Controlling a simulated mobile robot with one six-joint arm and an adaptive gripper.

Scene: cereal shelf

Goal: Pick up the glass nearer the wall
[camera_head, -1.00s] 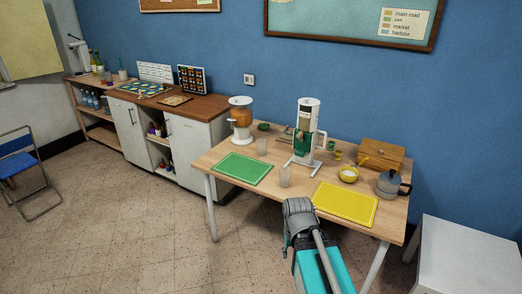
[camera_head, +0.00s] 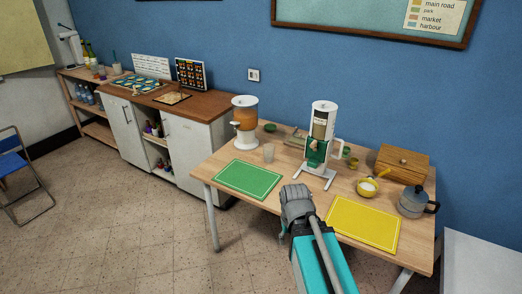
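The second glass, nearer the front edge, is not visible now; my gripper is across that part of the table. My gripper (camera_head: 296,198) is seen from behind, over the front of the table between the green and yellow mats, to the right of and nearer the camera than the wall-side glass. Its fingertips are hidden, so its opening does not show.
A yellow mat (camera_head: 363,222), yellow pan (camera_head: 368,187), moka pot (camera_head: 416,202) and wooden box (camera_head: 402,164) fill the right side.

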